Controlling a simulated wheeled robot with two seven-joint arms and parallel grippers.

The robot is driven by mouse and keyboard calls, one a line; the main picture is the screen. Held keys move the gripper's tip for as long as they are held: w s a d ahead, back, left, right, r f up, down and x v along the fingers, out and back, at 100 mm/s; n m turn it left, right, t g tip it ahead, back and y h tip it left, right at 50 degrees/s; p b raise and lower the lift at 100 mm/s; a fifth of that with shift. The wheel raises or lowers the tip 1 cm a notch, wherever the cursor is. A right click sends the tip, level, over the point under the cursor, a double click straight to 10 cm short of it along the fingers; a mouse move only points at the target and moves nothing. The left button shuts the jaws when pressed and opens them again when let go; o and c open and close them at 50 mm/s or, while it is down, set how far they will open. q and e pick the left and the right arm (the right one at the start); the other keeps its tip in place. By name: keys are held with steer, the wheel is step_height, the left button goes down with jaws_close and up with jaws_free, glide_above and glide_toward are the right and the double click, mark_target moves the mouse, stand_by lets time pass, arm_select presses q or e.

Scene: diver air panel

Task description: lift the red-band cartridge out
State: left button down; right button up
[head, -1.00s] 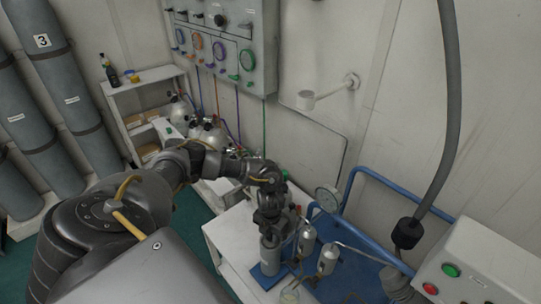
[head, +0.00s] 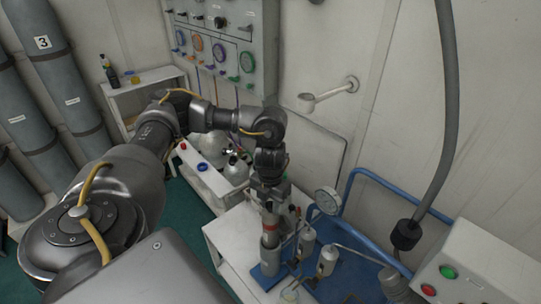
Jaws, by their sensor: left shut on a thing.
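My left gripper (head: 270,188) points down over the white bench and is shut on the red-band cartridge (head: 269,218). The cartridge is a slim upright cylinder, and its upper part is hidden by the fingers. A small reddish mark shows just below the fingers. Directly beneath stands an open-topped grey housing (head: 269,258) on a blue base. The cartridge's lower end meets the housing's mouth in this view; I cannot tell whether it is still inside or just above. My right gripper is not in view.
Two small metal canisters (head: 328,259) with pipes stand close to the right of the housing, with a pressure gauge (head: 328,201) and blue pipes behind. A clear cup (head: 289,296) is at the bench's front. A thick grey hose (head: 445,130) hangs at the right.

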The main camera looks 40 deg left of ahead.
arm_select(q)
step_height(320, 180, up, 9)
steer(key=shift+r+p, duration=0.2)
steer(key=shift+p, duration=0.15)
stand_by(0.4)
